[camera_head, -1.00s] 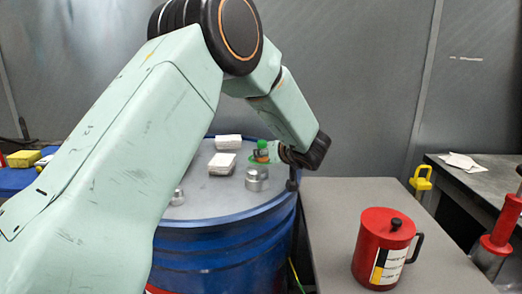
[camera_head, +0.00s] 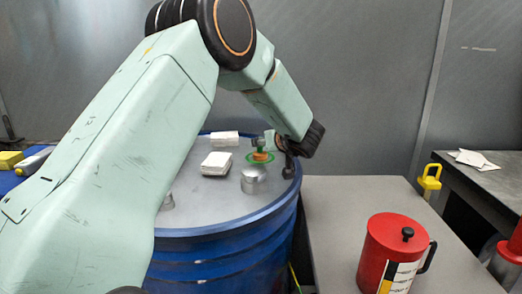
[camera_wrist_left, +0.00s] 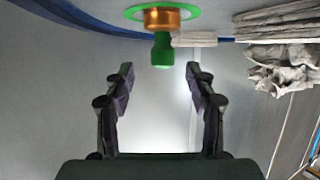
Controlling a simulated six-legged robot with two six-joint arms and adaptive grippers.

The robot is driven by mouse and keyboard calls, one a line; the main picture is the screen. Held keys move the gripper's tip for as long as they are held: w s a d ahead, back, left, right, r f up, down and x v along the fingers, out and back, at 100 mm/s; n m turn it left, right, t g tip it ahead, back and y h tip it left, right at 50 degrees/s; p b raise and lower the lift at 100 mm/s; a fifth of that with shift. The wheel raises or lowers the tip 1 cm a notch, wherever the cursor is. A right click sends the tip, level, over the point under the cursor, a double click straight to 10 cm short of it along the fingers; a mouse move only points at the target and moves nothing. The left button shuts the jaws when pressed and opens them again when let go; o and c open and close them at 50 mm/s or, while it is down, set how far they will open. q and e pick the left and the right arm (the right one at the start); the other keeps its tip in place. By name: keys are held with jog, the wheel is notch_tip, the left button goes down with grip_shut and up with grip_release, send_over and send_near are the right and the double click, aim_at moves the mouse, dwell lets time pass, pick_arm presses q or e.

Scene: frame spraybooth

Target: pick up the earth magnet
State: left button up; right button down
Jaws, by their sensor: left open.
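The earth magnet, which I take to be the copper-coloured piece with a green flange and green knob (camera_head: 260,156), sits on the blue drum's grey lid near its right side. In the left wrist view the magnet (camera_wrist_left: 162,18) is at the top centre, its green knob pointing toward the space between my fingers. My left gripper (camera_wrist_left: 160,75) is open and empty, its two dark fingers either side of the knob's line and apart from it. In the head view its fingers are small and partly hidden by my wrist. My right gripper is not in view.
On the drum lid (camera_head: 205,205) are white folded cloths (camera_head: 217,163) and a metal cylinder (camera_head: 253,181) close in front of the magnet. A red canister (camera_head: 391,255) stands on the grey table to the right. A yellow padlock-like item (camera_head: 430,180) is behind it.

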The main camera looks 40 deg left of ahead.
aim_at(260, 148)
pick_arm(q)
jog(key=x, duration=0.2)
jog(key=b+x, duration=0.1)
jog(key=x, duration=0.1)
jog(key=shift+s+a+f, duration=0.1)
jog(key=shift+a, duration=0.3)
jog(key=shift+w+a, duration=0.15)
jog(key=shift+w, duration=0.05)
jog(key=shift+a, duration=0.25)
jog(key=shift+c, duration=1.1)
jog(key=shift+d, duration=0.2)
jog(key=c, duration=0.5)
grip_shut()
